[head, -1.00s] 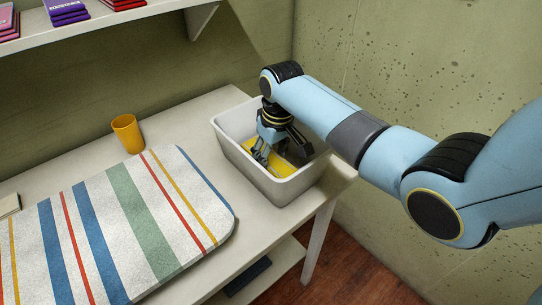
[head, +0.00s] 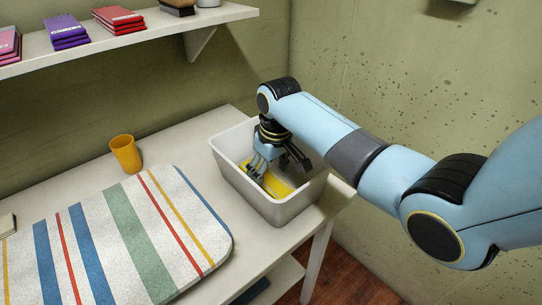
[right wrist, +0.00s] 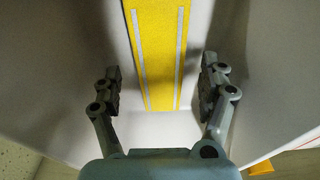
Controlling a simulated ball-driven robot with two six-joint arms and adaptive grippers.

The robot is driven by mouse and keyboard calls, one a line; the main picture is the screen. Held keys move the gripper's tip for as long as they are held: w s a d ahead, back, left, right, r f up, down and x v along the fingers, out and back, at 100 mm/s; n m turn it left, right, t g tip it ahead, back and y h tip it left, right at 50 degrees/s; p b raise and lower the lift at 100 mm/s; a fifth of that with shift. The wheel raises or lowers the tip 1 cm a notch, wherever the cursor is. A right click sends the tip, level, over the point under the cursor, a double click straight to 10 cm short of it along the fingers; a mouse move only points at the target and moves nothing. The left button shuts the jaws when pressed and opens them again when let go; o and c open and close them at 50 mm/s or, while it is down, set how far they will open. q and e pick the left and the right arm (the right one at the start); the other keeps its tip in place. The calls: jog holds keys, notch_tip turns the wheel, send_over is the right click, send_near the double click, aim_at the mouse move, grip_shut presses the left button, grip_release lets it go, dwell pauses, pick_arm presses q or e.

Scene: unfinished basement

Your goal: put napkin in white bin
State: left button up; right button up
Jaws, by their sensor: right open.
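The white bin (head: 276,211) stands on the right end of the table. The napkin (head: 279,187) is yellow with pale stripes and lies inside the bin. It also shows in the right wrist view (right wrist: 160,55), between and beyond the fingers. My right gripper (head: 268,180) is inside the bin, above the napkin. Its fingers are spread apart and empty in the right wrist view (right wrist: 160,88). Part of the napkin is hidden behind the gripper in the head view. My left gripper is in neither view.
A striped mat (head: 125,235) covers much of the table (head: 185,142) left of the bin. An orange cup (head: 126,154) stands behind the mat. A wall shelf (head: 150,28) above holds stacks of books (head: 66,32). A wall stands behind the bin.

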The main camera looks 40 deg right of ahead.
aim_at(273, 184)
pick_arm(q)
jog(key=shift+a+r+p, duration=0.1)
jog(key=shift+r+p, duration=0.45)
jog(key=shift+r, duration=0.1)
pick_arm(e)
notch_tip(273, 184, up, 11)
jog(key=s, duration=0.1)
jog(key=shift+s+f, duration=0.15)
jog(key=shift+s, duration=0.15)
